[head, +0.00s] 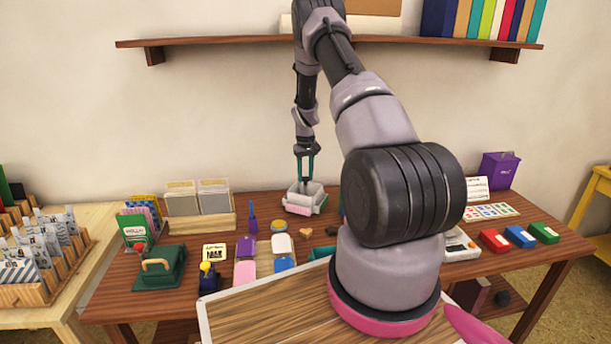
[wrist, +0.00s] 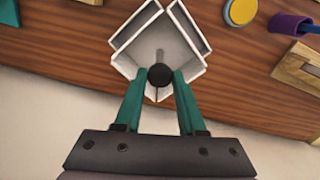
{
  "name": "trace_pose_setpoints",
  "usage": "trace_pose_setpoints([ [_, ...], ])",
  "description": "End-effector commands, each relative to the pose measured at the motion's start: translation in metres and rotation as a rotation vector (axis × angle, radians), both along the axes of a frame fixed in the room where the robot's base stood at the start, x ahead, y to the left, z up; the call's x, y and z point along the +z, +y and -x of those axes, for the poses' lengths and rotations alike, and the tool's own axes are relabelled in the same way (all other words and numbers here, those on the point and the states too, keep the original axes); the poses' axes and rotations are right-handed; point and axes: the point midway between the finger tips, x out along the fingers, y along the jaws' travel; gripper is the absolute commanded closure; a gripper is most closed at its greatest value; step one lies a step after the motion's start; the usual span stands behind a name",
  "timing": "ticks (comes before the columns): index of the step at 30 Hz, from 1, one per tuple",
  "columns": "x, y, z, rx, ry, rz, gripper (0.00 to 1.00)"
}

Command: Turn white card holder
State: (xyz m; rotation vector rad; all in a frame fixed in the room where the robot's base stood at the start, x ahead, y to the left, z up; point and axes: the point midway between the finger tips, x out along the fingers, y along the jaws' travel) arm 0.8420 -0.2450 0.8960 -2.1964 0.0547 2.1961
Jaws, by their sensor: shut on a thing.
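The white card holder (head: 301,199) stands at the back of the wooden table in the head view, below my gripper (head: 305,171). It looks like an open box with several slanted compartments and a pale inside. In the wrist view the white card holder (wrist: 183,42) sits straight ahead, its compartments forming a V. My gripper's teal fingers (wrist: 160,85) converge on a dark round knob at the holder's near middle and are shut on it. Part of the holder is hidden behind the knob and fingertips.
A wooden card rack (head: 190,222) stands left of the holder. A yellow-topped round tin (wrist: 241,11) is near the holder. The wall is close behind the table.

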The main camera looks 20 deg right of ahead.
Motion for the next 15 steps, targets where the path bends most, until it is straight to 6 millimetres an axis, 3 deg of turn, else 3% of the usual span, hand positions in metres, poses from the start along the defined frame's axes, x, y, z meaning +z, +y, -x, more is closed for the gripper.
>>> trace_pose_setpoints([
  [15, 0.0008, -0.0005, -0.0006, 0.415, -0.002, 0.0, 1.0],
])
